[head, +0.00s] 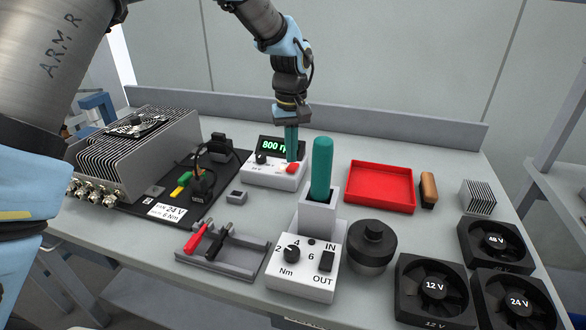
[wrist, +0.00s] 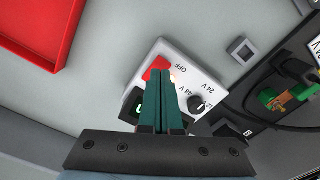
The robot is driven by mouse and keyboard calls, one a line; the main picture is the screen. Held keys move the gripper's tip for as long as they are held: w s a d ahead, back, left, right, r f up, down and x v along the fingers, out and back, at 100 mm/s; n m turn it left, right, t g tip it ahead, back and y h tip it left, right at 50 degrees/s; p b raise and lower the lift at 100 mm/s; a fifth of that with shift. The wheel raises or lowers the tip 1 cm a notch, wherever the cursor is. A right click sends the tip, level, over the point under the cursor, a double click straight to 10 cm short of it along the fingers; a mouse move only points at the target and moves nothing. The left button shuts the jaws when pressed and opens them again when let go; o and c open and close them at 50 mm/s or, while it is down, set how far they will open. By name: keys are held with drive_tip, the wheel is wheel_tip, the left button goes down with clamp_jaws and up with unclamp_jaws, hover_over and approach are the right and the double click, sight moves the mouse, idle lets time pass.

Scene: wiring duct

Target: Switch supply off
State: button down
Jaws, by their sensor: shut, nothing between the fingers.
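The supply (head: 262,176) is a white box with a dark display (head: 268,144) reading "800 rp…" in green. A black knob (head: 261,158) sits at its left and a red switch (head: 293,169) at its right. In the wrist view the red switch (wrist: 153,67) lies beside the word OFF, with a small glowing spot near it. My gripper (head: 292,158) has teal fingers, shut and empty, pointing down at the switch. In the wrist view the fingertips (wrist: 162,73) overlap the switch's edge; I cannot tell whether they touch it. The fingers partly hide the display there.
A red tray (head: 379,187) stands right of the supply. A grey holder (head: 318,218) with an upright teal cylinder (head: 322,166) stands in front. A finned metal unit (head: 135,150) is at left. Several black fans, such as the 12 V fan (head: 434,288), are at front right.

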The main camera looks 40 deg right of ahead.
sight(291, 168)
drive_tip(key=shift+f+b, duration=0.55)
drive_tip(key=shift+f, duration=0.55)
idle(0.5)
drive_tip(key=shift+r+p, duration=2.55)
drive_tip(key=shift+r, duration=1)
